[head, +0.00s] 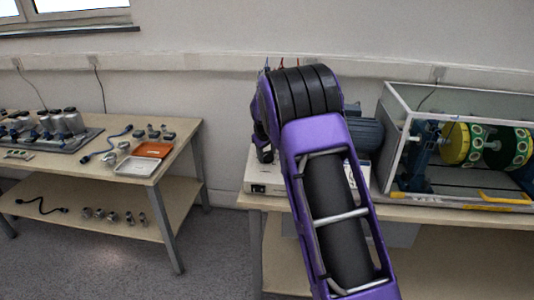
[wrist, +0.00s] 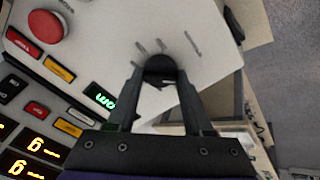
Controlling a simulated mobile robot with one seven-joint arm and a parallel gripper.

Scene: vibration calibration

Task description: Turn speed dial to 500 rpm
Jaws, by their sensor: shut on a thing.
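The speed dial (wrist: 159,67) is a round black knob on a light control panel (wrist: 215,38) in the wrist view. My gripper (wrist: 160,77) has one finger on each side of the dial and is shut on it. The dial's pointer is not clear, and its scale shows only as a few faint marks. A small green display (wrist: 100,96) is lit left of the dial, but its digits are too slanted to read surely. In the head view my arm covers most of the control unit (head: 262,180), and the dial is hidden.
A red push button (wrist: 48,26), coloured labels and yellow displays (wrist: 45,147) lie on the panel's left. A glass-walled rig (head: 465,150) stands right of my arm. A left table (head: 85,165) holds sensors and trays; floor shows between the tables.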

